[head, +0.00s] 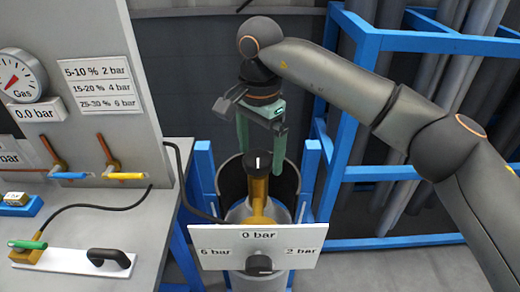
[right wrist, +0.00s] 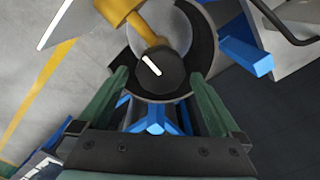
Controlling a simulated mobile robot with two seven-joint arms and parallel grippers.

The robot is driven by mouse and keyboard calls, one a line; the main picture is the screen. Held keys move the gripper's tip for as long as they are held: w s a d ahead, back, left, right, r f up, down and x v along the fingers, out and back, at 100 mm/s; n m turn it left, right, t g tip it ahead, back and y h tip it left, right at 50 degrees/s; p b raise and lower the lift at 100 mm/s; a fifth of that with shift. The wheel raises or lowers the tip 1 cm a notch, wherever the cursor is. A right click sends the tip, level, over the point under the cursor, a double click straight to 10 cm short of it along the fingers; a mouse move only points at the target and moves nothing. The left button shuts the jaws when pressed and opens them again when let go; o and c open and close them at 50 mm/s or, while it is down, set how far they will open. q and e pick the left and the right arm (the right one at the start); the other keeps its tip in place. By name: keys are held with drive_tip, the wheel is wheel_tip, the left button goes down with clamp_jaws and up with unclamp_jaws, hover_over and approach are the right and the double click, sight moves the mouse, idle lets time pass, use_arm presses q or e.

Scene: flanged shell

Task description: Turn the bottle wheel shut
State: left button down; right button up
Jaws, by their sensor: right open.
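The bottle wheel (head: 258,164) is a black round knob with a white mark, on top of a brass valve (head: 260,195) on the grey gas bottle (head: 240,213). In the head view its white mark points straight up and down. My right gripper (head: 262,168) is open, pointing down, with its green fingers on either side of the wheel and apart from it. In the right wrist view, the wheel (right wrist: 158,73) lies between and beyond the two open fingertips (right wrist: 160,75). My left gripper is not in view.
A white pressure sign with a black knob (head: 258,265) stands in front of the bottle. A blue frame (head: 310,180) flanks the bottle. At left, a grey bench carries a gauge (head: 20,76), yellow and blue handled valves, and a black-handled white plate (head: 70,263).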

drive_tip(key=shift+f, duration=0.15)
drive_tip(key=shift+c, duration=0.2)
drive_tip(key=c, duration=1.3)
